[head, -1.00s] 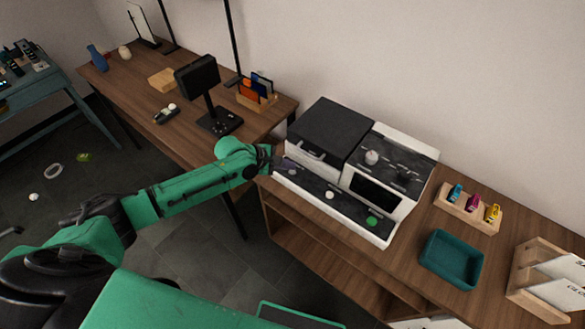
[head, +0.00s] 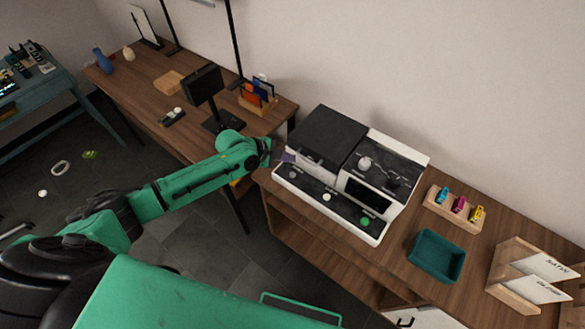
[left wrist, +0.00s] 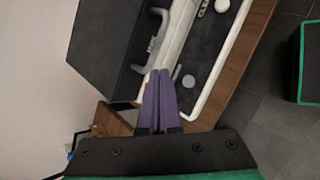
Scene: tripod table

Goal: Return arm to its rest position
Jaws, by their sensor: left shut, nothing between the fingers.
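My left arm is green and reaches in from the left in the head view. Its gripper (head: 287,157) is at the left end of a black and white machine (head: 330,203), near the front panel. In the left wrist view the two purple fingers (left wrist: 160,98) lie side by side, shut with nothing between them, close to the machine's white edge (left wrist: 177,35). I cannot tell whether the fingertips touch it. My right gripper is not in view.
The machine stands on a wooden desk with a teal tray (head: 436,256), a wooden holder of small coloured items (head: 455,209) and a wooden card rack (head: 516,275). Another desk (head: 140,84) at upper left holds a black screen stand (head: 203,85). Open floor (head: 180,255) lies below.

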